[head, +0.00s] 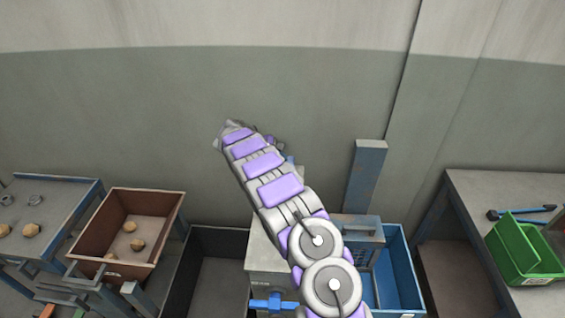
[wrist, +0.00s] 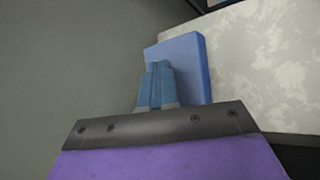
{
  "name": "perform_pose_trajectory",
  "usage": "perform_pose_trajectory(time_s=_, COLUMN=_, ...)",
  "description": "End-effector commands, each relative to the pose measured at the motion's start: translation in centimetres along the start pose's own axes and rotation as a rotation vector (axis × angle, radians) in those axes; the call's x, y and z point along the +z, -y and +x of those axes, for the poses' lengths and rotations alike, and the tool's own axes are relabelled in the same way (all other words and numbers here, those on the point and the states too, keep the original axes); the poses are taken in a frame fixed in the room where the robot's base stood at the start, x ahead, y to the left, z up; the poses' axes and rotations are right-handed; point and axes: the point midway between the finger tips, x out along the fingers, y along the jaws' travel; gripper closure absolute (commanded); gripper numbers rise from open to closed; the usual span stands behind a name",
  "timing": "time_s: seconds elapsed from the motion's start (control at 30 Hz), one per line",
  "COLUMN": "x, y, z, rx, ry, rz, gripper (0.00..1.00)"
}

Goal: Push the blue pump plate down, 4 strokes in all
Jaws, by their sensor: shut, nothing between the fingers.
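In the wrist view the blue pump plate (wrist: 196,58) lies just beyond my gripper (wrist: 157,66). My fingers are shut and empty, side by side, and overlap the plate's left part in the picture. I cannot tell whether the fingertips touch the plate or stay a little apart. In the head view my arm reaches up and away from me, and its links hide my fingers. A small blue patch beside the arm may be part of the plate, but most of that spot is hidden.
A grey box (head: 262,258) with a blue valve handle (head: 272,304) stands below my arm. A blue bin (head: 402,275) and blue-grey post (head: 366,175) are on its right. A brown bin (head: 171,201) with several lumps stands left. A green bin (head: 522,250) sits on the right table.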

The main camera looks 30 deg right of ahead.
Motion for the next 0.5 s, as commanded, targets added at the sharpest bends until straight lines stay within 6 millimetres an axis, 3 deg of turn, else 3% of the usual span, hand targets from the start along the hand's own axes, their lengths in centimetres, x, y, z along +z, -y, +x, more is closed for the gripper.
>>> perform_pose_trajectory(time_s=0.5, x=-0.39, y=0.37, z=0.44, rx=-0.001, ry=-0.001, rz=-0.001, gripper=1.00)
